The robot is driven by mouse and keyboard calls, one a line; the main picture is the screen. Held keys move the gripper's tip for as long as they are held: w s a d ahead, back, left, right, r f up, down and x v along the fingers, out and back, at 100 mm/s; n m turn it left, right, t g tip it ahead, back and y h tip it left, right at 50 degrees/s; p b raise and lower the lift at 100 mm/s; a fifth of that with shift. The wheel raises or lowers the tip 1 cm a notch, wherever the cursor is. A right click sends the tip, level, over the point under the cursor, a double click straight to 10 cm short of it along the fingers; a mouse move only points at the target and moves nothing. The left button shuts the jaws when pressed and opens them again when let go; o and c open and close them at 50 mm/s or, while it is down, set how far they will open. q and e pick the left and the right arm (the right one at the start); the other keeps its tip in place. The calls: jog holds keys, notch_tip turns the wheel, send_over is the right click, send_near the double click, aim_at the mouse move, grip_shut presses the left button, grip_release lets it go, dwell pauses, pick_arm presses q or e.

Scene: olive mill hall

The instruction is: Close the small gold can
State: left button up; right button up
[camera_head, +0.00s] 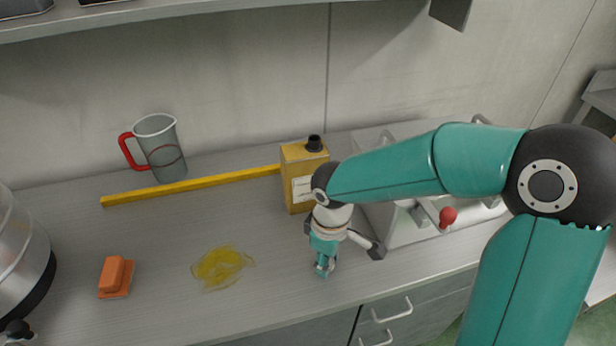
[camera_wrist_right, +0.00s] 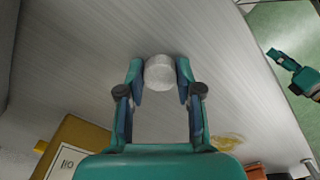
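The small gold can (camera_head: 297,192) stands upright on the bench, with a pale label and a black neck (camera_head: 314,144) on top. In the right wrist view part of the can (camera_wrist_right: 79,141) shows at the lower left. My right gripper (camera_head: 323,268) points down at the bench, in front of the can and slightly right of it. In the wrist view its fingers are on both sides of a round silver-white cap (camera_wrist_right: 160,72), seemingly touching it. The head view hides the cap. A teal part, likely my left gripper (camera_wrist_right: 290,72), shows beyond the bench edge; its fingers are unclear.
A yellow spill (camera_head: 220,266) lies left of my right gripper. An orange brush-like block (camera_head: 115,277), a yellow bar (camera_head: 190,186), a red-handled jug (camera_head: 160,148) and a steel vessel (camera_head: 18,255) are further left. A grey tray or rack (camera_head: 400,228) with a red knob (camera_head: 447,214) stands right.

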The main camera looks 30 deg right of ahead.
jog(key=shift+c, duration=1.2)
jog(key=shift+r+p, duration=2.4)
jog(key=shift+r, duration=0.65)
jog(key=shift+w, duration=0.1)
notch_tip(320, 180, up, 6)
jog(key=p, duration=0.4)
jog(key=shift+p, duration=0.4)
jog(key=shift+f, duration=0.1)
